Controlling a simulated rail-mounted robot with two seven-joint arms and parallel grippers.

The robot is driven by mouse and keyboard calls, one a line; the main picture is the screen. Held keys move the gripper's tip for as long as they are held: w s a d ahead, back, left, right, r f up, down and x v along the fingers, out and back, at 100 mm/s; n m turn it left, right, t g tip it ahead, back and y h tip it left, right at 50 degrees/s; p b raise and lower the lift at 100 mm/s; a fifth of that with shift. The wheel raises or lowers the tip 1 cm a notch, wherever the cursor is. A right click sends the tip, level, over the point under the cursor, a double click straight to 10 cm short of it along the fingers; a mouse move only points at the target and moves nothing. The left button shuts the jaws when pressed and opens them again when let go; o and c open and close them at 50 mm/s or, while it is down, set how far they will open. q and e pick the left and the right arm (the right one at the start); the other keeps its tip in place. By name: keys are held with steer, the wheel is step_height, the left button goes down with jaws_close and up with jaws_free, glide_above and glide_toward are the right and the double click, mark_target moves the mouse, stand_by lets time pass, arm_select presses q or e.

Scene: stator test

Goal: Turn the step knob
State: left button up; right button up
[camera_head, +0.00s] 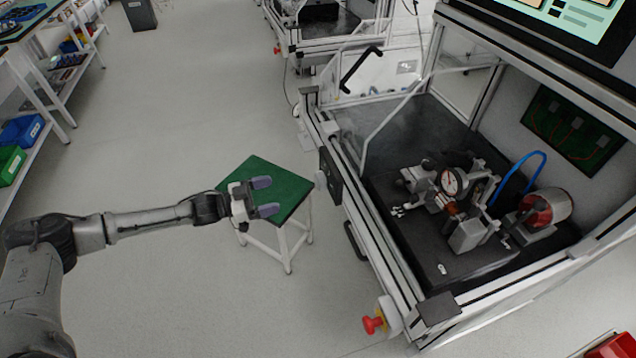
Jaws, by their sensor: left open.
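The test bench (415,300) stands at the right with a fixture on its dark top. The fixture carries a round white dial gauge (452,181), a copper-coloured part (452,209) and grey blocks. A red and grey cylinder (546,208) sits to its right. I cannot tell which part is the step knob. My left gripper (267,196) is open and empty, over a green-topped stool (281,186), well left of the bench and apart from it. My right gripper is not in view.
A red button (373,324) sticks out from the bench's front corner. A clear guard panel (388,130) stands at the bench's left side. Shelves with a blue bin (22,130) stand far left. The floor between is clear apart from the stool.

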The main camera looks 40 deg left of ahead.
mark_target(316, 182)
arm_select(q)
steer(key=b+x, duration=0.3)
steer(key=x, duration=0.9)
steer(key=shift+w, duration=0.15)
steer(key=shift+x, duration=0.85)
steer(key=shift+c, duration=0.4)
steer(key=c, duration=0.8)
steer(key=shift+r+m+p, duration=0.2)
steer(key=shift+m+p, duration=0.4)
steer(key=shift+m, duration=0.1)
steer(key=shift+c, duration=0.2)
steer(key=shift+m+p, duration=0.8)
steer(key=shift+m, duration=0.4)
steer(key=shift+m+p, duration=0.5)
steer(key=shift+m, duration=0.7)
steer(key=shift+a+m+p, duration=0.1)
steer(key=shift+m+p, duration=0.25)
steer(key=shift+m, duration=1.05)
